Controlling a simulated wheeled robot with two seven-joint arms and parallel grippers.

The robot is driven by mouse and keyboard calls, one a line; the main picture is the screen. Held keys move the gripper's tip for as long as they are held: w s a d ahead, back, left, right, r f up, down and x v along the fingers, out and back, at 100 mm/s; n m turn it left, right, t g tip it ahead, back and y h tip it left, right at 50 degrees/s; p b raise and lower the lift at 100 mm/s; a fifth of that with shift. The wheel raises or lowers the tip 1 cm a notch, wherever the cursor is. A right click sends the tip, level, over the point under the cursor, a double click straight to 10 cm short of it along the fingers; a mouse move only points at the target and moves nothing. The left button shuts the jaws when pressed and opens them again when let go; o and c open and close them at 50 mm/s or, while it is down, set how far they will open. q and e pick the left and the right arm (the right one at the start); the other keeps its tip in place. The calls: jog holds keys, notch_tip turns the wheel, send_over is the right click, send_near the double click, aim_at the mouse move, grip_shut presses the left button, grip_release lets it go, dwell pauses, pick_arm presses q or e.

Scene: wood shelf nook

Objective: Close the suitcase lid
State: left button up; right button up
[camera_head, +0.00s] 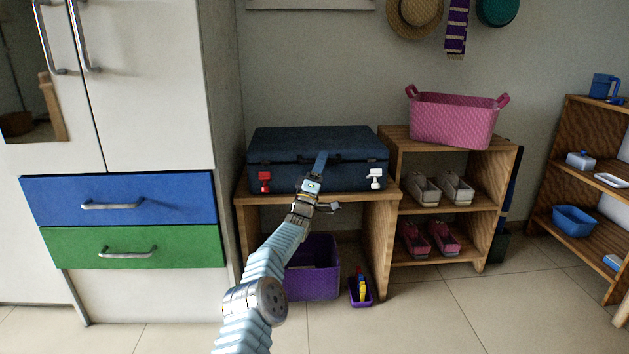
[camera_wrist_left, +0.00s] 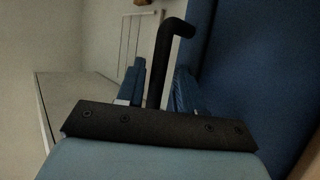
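The dark blue suitcase (camera_head: 345,174) lies on top of a low wooden shelf against the wall. Its lid (camera_head: 285,142) is down over the body or nearly so; I cannot tell whether the seam is fully flush. A red latch (camera_head: 264,182) and a white latch (camera_head: 375,178) are on its front. My left gripper (camera_head: 321,158) is at the front middle of the suitcase, its fingers pointing up in front of the lid edge; contact is unclear. In the left wrist view its blue fingers (camera_wrist_left: 158,82) stand apart, with a black bent rod between them. A blue surface fills the right side there. My right gripper is out of view.
A white cabinet with blue (camera_head: 150,190) and green drawers stands left. A pink basket (camera_head: 452,120) and shoes are on the wooden rack right of the suitcase. A purple bin (camera_head: 318,280) and a small purple caddy (camera_head: 361,292) sit below. Hats hang above.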

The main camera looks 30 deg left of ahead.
pick_arm(q)
jog(key=v, duration=1.3)
jog(key=shift+s+f, duration=0.25)
